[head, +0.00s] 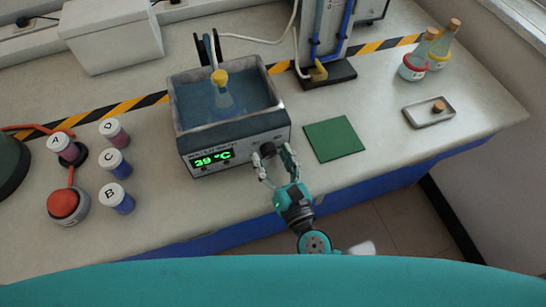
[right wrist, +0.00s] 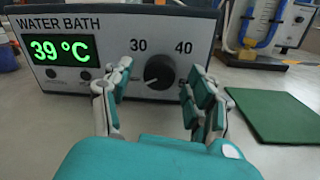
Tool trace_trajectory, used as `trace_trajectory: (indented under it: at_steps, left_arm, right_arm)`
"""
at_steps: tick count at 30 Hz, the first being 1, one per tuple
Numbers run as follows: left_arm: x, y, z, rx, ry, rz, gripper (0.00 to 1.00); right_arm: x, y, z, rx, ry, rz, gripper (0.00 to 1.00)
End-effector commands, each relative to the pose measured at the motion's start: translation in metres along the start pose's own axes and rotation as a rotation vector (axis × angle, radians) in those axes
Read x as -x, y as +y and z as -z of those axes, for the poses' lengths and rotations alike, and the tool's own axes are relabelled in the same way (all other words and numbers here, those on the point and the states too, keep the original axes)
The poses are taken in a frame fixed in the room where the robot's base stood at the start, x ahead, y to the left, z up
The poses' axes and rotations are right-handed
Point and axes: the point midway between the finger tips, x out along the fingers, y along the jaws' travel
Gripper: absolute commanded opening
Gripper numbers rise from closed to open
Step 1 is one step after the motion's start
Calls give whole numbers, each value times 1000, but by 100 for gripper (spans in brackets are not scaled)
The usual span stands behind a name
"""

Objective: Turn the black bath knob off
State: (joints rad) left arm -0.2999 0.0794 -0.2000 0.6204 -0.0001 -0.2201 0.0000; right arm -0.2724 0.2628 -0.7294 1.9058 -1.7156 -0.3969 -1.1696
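The water bath (head: 185,150) stands on the bench with a green display reading 39 °C. Its black knob (head: 267,149) is on the right of the front panel. In the right wrist view the knob (right wrist: 159,72) sits between the marks 30 and 40, with its pale pointer line toward the lower left. My right gripper (head: 275,160) is open in front of the panel. In the wrist view its fingers (right wrist: 158,95) stand either side of the knob, apart from it as far as I can tell. My left gripper is not in view.
A flask with a yellow collar (head: 221,95) sits in the bath water. A green mat (head: 334,138) lies right of the bath. Lettered jars (head: 115,163) stand to the left. A metal tray (head: 429,112) and corked flasks (head: 418,62) are at the right.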

Motion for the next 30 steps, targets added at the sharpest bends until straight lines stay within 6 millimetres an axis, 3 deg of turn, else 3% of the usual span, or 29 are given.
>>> trace_trajectory:
  at_steps: [8,21,30]
  left_arm:
    - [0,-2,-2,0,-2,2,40]
    - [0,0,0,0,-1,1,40]
    - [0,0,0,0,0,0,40]
  right_arm:
    - [11,0,1,1,3,0,57]
    - [98,0,1,1,4,-2,57]
    - [120,0,0,-1,1,-1,57]
